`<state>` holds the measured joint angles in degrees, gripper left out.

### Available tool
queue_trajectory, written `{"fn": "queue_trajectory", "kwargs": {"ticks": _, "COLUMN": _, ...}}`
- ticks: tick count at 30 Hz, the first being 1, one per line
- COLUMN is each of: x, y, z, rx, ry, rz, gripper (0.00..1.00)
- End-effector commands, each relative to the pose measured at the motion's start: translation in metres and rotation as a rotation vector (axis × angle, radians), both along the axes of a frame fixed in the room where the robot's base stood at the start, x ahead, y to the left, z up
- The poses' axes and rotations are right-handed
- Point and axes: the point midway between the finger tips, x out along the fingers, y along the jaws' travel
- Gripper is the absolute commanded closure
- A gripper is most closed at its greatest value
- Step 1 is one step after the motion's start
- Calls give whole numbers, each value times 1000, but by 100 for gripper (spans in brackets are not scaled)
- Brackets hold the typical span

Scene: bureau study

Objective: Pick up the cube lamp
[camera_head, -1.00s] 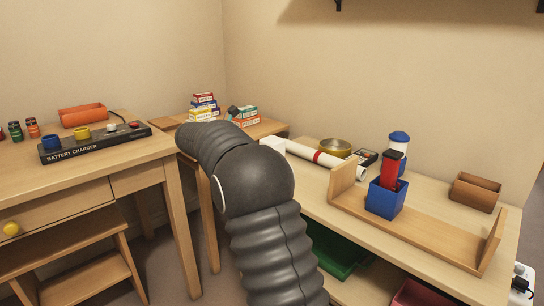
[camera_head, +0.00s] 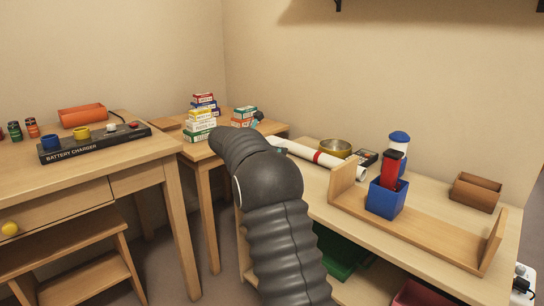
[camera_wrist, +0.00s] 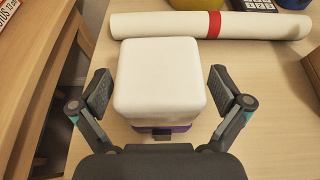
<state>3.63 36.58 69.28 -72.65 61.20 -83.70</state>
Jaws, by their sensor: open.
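The cube lamp (camera_wrist: 162,82) is a white rounded cube on a purple base, upright on the light wooden bench top in the wrist view. My gripper (camera_wrist: 160,92) is open, with one finger to the left of the lamp and one to the right. Gaps show between both fingers and the lamp. In the head view my arm hides the lamp, and only a small part of my gripper (camera_head: 256,118) shows past the arm.
A white roll with a red band (camera_wrist: 213,25) lies just behind the lamp. Stacked small boxes (camera_head: 201,124) stand on the corner table.

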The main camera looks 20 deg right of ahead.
Motion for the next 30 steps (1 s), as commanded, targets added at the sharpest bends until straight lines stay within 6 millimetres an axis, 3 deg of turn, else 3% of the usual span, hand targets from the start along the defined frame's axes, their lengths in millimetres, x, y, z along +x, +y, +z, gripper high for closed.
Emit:
{"fn": "queue_trajectory", "kwargs": {"ticks": 4, "x": 0, "y": 1, "z": 0, "rx": 0, "ry": 0, "rz": 1, "gripper": 0}}
{"fn": "queue_trajectory", "kwargs": {"ticks": 13, "x": 0, "y": 1, "z": 0, "rx": 0, "ry": 0, "rz": 0, "gripper": 75}}
{"fn": "queue_trajectory", "kwargs": {"ticks": 24, "x": 0, "y": 0, "z": 2, "rx": -1, "ry": -1, "rz": 0, "gripper": 75}}
{"fn": "queue_trajectory", "kwargs": {"ticks": 30, "x": 0, "y": 1, "z": 14, "rx": -1, "ry": -2, "rz": -1, "gripper": 75}}
